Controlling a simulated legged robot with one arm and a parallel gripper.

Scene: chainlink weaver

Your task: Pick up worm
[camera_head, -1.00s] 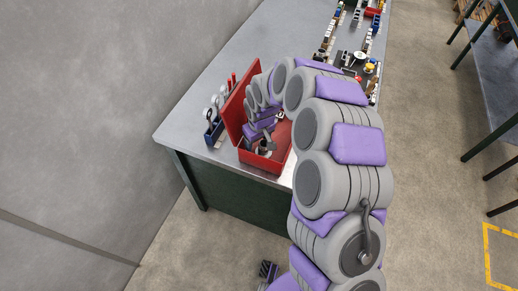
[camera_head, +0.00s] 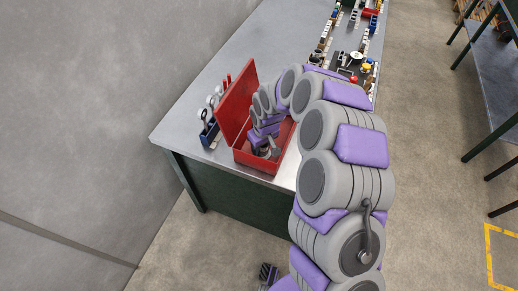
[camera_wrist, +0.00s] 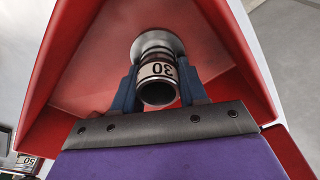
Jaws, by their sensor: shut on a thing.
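The worm (camera_wrist: 157,88) appears to be the grey metal cylindrical piece with a pale band marked "30" and a wider round flange at its far end. My gripper (camera_wrist: 158,78) is shut on it, with one dark blue finger on each side in the wrist view. The piece is inside the open red box (camera_wrist: 85,80), whose walls surround it. Whether it touches the box floor cannot be told. In the head view, my gripper (camera_head: 264,150) is inside the red box (camera_head: 256,164), and the worm is too small there to make out clearly.
The box's raised red lid (camera_head: 236,102) stands on its left. A blue holder (camera_head: 209,133) with tools stands left of the lid on the grey table (camera_head: 240,60). Several small parts (camera_head: 350,60) line the table's right side. The table's far left area is clear.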

